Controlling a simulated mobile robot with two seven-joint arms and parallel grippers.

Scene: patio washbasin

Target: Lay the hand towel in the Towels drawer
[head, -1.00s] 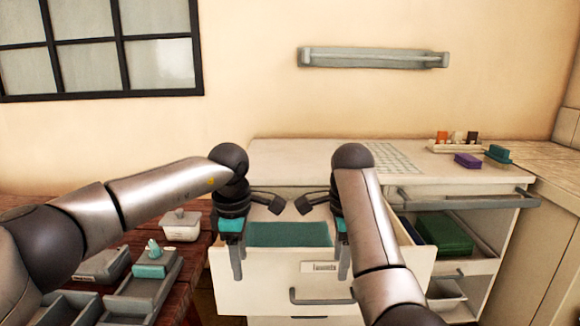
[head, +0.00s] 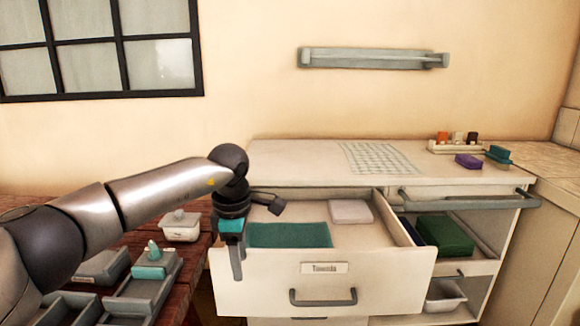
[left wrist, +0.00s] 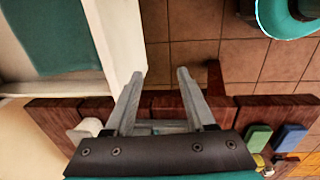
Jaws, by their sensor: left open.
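The teal hand towel (head: 290,235) lies flat in the left part of the open Towels drawer (head: 322,291). It also shows in the left wrist view (left wrist: 50,38), inside the drawer's pale wall (left wrist: 118,40). A folded pale cloth (head: 350,211) lies in the drawer behind and right of the towel. My left gripper (head: 237,268) is at the drawer's left front corner, beside the towel. In the left wrist view its fingers (left wrist: 161,74) are apart with nothing between them, outside the drawer wall. My right gripper is out of view.
A wooden table (head: 190,258) with a lidded white box (head: 181,227) and grey trays stands left of the drawer. A green box (head: 445,235) sits in the open compartment at right. The countertop (head: 300,158) is mostly clear. A teal-rimmed vessel (left wrist: 272,22) stands on the tiled floor.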

